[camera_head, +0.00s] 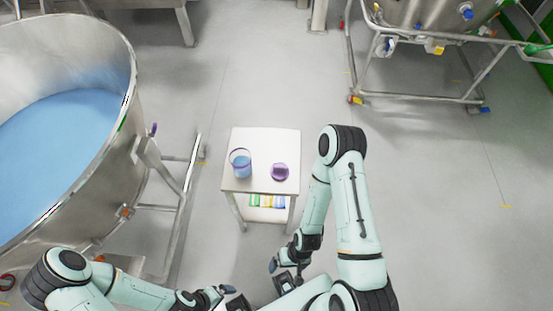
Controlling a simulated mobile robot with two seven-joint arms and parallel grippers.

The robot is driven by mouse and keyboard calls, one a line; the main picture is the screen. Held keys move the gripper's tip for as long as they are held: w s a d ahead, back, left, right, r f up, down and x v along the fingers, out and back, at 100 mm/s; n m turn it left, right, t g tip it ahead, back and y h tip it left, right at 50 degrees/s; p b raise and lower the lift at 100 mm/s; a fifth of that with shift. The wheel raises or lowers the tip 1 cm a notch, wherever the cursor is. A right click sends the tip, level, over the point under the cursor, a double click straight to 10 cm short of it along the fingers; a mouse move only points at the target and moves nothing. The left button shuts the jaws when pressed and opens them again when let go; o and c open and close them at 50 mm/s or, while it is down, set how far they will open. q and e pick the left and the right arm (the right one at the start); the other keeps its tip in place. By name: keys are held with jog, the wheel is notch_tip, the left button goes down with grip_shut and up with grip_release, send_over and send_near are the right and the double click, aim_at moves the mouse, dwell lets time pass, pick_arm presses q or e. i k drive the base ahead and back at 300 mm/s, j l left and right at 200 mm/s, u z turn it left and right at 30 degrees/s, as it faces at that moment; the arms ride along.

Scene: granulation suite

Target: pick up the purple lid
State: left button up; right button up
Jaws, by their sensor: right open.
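The purple lid (280,172) lies on the right part of the small white table (262,141). A clear cup (241,166) with a purple rim and blue contents stands to its left on the same top, apart from it. My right gripper (274,268) is open, low in the picture, in front of the table and well apart from the lid. My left gripper (230,290) is at the bottom, left of the right one and away from the lid; its jaw opening is too small to judge.
Several coloured items (266,201) sit on the table's lower shelf. A large steel vessel (130,150) of blue material stands at left on a tubular frame. A wheeled steel frame (420,96) stands at the upper right. The grey floor right of my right arm is clear.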

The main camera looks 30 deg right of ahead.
aim_at(279, 171)
jog(key=l+u, duration=0.1)
jog(key=u, duration=0.6)
jog(key=k+l+u, duration=0.2)
jog(key=l+u, duration=0.25)
jog(key=k+l+u, duration=0.3)
jog(key=u, duration=0.15)
jog(key=k+l+u, duration=0.2)
jog(key=k+l, duration=0.55)
jog(key=i+l, duration=0.15)
jog(key=i, duration=0.2)
